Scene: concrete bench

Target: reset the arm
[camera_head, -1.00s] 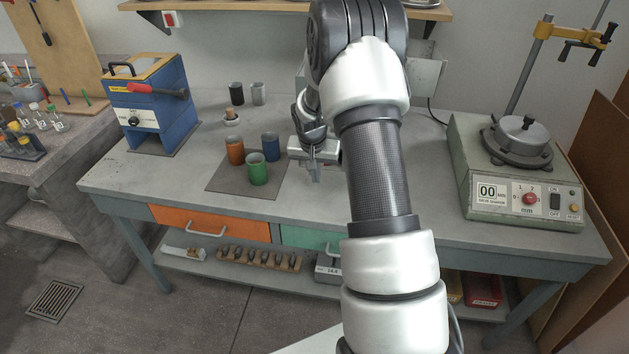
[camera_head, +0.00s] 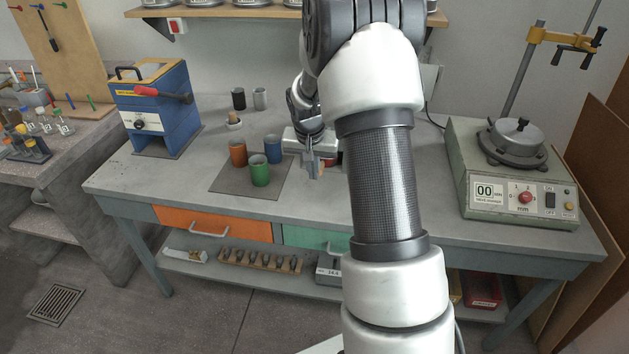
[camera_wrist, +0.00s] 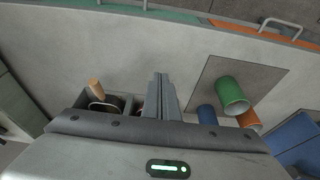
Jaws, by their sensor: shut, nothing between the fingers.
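My gripper (camera_head: 316,174) hangs over the bench, to the right of the cups in the head view, with its fingers closed together and nothing between them. The shut fingers also show in the wrist view (camera_wrist: 161,92). My arm fills the middle of the head view and hides part of the bench behind it. A green cup (camera_head: 259,172), a blue cup (camera_head: 273,150) and an orange cup (camera_head: 238,154) stand on a dark mat (camera_head: 226,184). In the wrist view the cups are to the right of the fingers, apart from them.
A grey holder with a wooden handle (camera_wrist: 95,87) sits left of the fingers in the wrist view. A blue box device (camera_head: 160,110) stands at the bench's left, a green machine (camera_head: 510,180) at its right. A black cup (camera_head: 238,99) and grey cup (camera_head: 260,99) stand behind.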

